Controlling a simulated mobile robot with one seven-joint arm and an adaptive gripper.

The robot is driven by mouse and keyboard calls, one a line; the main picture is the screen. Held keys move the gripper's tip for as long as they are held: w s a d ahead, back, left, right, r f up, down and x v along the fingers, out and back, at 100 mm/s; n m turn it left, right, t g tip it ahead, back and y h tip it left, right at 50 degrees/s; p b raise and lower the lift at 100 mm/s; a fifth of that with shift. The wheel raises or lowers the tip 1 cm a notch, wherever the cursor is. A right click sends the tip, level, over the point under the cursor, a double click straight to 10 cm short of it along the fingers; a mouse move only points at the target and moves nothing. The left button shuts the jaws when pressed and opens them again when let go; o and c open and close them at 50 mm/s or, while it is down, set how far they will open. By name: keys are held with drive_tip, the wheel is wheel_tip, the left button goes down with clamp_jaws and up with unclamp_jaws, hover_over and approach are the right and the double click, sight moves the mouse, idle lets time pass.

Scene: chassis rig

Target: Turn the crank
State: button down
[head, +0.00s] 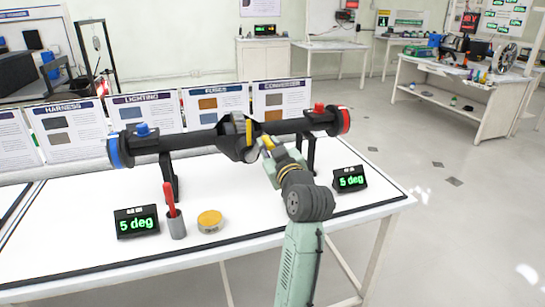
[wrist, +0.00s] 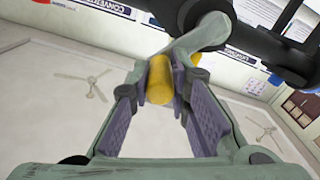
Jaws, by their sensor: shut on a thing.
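The crank sits at the middle of a long black axle (head: 190,140) that lies across the white table on black stands. Its yellow grip (wrist: 160,80) lies between the finger pads of my gripper (wrist: 162,88) in the wrist view. In the head view my gripper (head: 268,147) reaches up to the axle's black central housing (head: 236,150), just right of an upright yellow piece (head: 248,131). My gripper is shut on the crank's yellow grip. The fingers and wrist hide part of the crank in the head view.
Two displays, left (head: 136,222) and right (head: 350,179), both read 5 deg. A grey cup (head: 176,227) with a red-handled tool and a yellow round tin (head: 210,221) stand at the front. Printed panels (head: 150,112) line the back. The table's front right is mostly clear.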

drive_tip(key=shift+s+a+r+n+b, duration=0.2)
drive_tip(key=shift+a+n+b, duration=0.4)
drive_tip(key=shift+n, duration=0.65)
drive_tip(key=shift+s+a+r+n+b, duration=0.2)
drive_tip(key=shift+a+n+b, duration=0.4)
drive_tip(key=shift+n, duration=0.7)
drive_tip(key=shift+s+a+r+n+b, duration=0.2)
drive_tip(key=shift+a+n+b, duration=0.4)
drive_tip(key=shift+n, duration=0.65)
drive_tip(key=shift+a, duration=0.1)
drive_tip(key=c, duration=1.5)
unclamp_jaws()
drive_tip(key=v, duration=1.2)
drive_tip(key=shift+r, duration=0.1)
